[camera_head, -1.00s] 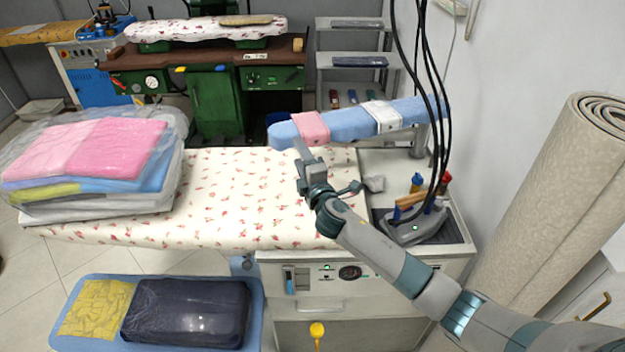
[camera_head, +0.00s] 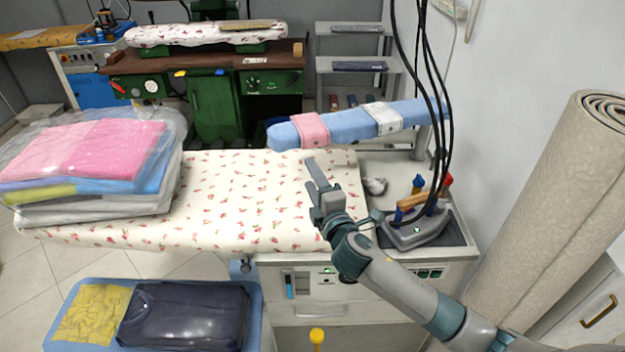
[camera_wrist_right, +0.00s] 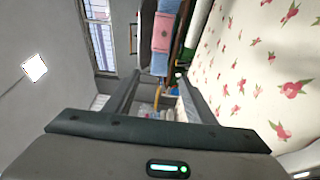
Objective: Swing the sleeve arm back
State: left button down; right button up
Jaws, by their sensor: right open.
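The sleeve arm (camera_head: 348,126) is a long light-blue padded board with a pink cuff (camera_head: 311,130) near its left end and a white cuff (camera_head: 382,118) further right. It extends over the back of the flowered ironing board (camera_head: 240,200), from a post at the right. My right gripper (camera_head: 318,172) is open and empty above the ironing board, in front of and below the pink cuff, apart from it. In the right wrist view the sleeve arm (camera_wrist_right: 163,35) shows ahead, beyond the open fingers (camera_wrist_right: 158,95). My left gripper is not in view.
A steam iron (camera_head: 415,228) stands on a dark rest at the right, with black hoses (camera_head: 425,60) hanging beside the sleeve arm. Bagged folded clothes (camera_head: 95,165) lie on the board's left end. A rolled carpet (camera_head: 550,200) leans at the right. The board's middle is clear.

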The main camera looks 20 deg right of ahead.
jog(key=c, duration=0.9)
jog(key=shift+w+a, duration=0.15)
grip_shut()
jog(key=w+a+r+n+g+h, duration=0.1)
jog(key=a+r+n+g+h, duration=0.2)
jog(key=a+n+h, duration=0.4)
jog(key=shift+a+r+n, duration=0.7)
jog(key=shift+a+n, duration=1.35)
jog(key=shift+n, duration=0.85)
jog(key=shift+w, duration=0.1)
